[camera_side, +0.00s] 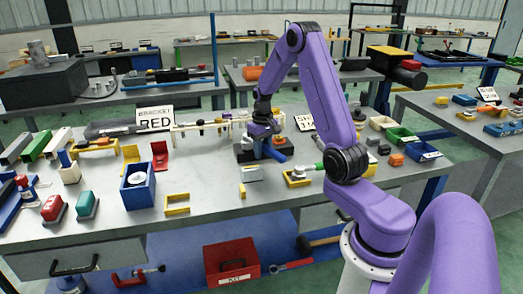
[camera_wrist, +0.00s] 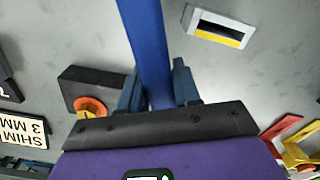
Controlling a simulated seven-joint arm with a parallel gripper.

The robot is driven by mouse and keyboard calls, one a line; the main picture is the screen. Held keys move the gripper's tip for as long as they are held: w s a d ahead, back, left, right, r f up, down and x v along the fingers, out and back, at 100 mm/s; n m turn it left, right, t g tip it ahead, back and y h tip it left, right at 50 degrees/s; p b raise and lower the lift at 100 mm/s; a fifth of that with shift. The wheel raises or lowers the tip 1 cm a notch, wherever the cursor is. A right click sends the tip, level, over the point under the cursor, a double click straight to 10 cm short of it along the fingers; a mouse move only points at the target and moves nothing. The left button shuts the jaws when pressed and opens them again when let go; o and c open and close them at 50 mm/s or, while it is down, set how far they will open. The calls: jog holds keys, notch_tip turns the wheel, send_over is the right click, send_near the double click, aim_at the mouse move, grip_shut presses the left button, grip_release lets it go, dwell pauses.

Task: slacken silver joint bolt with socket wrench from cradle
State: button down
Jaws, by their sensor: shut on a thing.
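My gripper (camera_wrist: 158,86) has its two blue-grey fingers shut on a long blue bar (camera_wrist: 150,40). The bar runs from between the fingers to the top edge of the wrist view. In the side view my gripper (camera_side: 262,132) is low over the middle of the bench, and a blue piece (camera_side: 277,152) shows just under it. I cannot tell whether this bar is the socket wrench. I cannot single out the silver joint bolt or the cradle for certain.
A black block (camera_wrist: 92,88) with an orange ring (camera_wrist: 90,106) stands close beside my fingers. A silver block with a yellow face (camera_wrist: 219,28) lies on the bench nearby. A rail rack (camera_side: 212,124) stands behind, left of my gripper. A blue box (camera_side: 138,188) stands further left.

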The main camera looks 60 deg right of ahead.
jog(key=shift+s+d+n, duration=0.1)
jog(key=shift+d+n, duration=0.35)
jog(key=shift+n, duration=0.15)
jog(key=shift+d, duration=0.1)
jog(key=shift+s+d+n, duration=0.15)
jog(key=shift+d+n, duration=0.45)
jog(key=shift+n, duration=0.3)
jog(key=shift+a+m, duration=0.2)
jog(key=shift+m, duration=0.1)
notch_tip(320, 180, up, 6)
dwell(1.2)
jog(key=shift+a, duration=0.15)
dwell(0.4)
jog(key=s+a+f+n, duration=0.1)
jog(key=s+a+f, duration=0.1)
jog(key=a, duration=1.1)
jog(key=s+a+f, duration=0.2)
jog(key=a+f, duration=0.1)
jog(key=a, duration=1)
jog(key=shift+s+a+n, duration=0.3)
jog(key=shift+n, duration=0.1)
